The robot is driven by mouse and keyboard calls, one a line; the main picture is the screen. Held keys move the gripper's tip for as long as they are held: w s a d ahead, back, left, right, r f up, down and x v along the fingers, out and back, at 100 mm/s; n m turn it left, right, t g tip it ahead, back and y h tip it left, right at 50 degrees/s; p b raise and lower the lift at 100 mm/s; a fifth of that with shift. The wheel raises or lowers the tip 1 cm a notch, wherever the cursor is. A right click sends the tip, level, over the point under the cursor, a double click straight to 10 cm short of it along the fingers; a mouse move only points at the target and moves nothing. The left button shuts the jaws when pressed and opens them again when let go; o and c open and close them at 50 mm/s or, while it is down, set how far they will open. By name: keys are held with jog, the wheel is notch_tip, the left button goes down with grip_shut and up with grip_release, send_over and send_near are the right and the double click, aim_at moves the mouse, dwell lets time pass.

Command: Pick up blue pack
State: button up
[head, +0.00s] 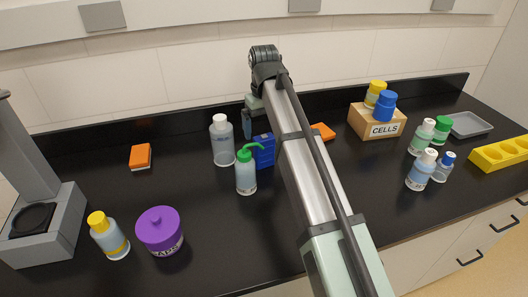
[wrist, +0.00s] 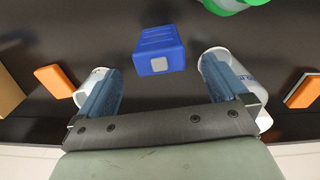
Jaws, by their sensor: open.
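The blue pack (head: 263,150) stands on the black bench behind the green-topped bottle, partly hidden by my arm in the head view. In the wrist view the blue pack (wrist: 160,50) lies ahead of the gap between my fingers, roughly centred, touching neither. My gripper (wrist: 162,80) is open and empty, its two blue-grey fingers wide apart. In the head view my gripper (head: 248,125) is above the bench near the back, mostly hidden by my own arm.
A tall white-capped bottle (head: 222,140) and a green-topped bottle (head: 246,172) stand close to the pack. In the wrist view, white items (wrist: 94,76) show behind both fingers. Orange blocks (head: 140,157) lie either side. A CELLS box (head: 377,122) stands right. The front middle bench is clear.

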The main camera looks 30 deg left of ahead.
aim_at(264, 137)
notch_tip(264, 137, down, 6)
jog(key=shift+r, duration=0.15)
jog(key=c, duration=1.2)
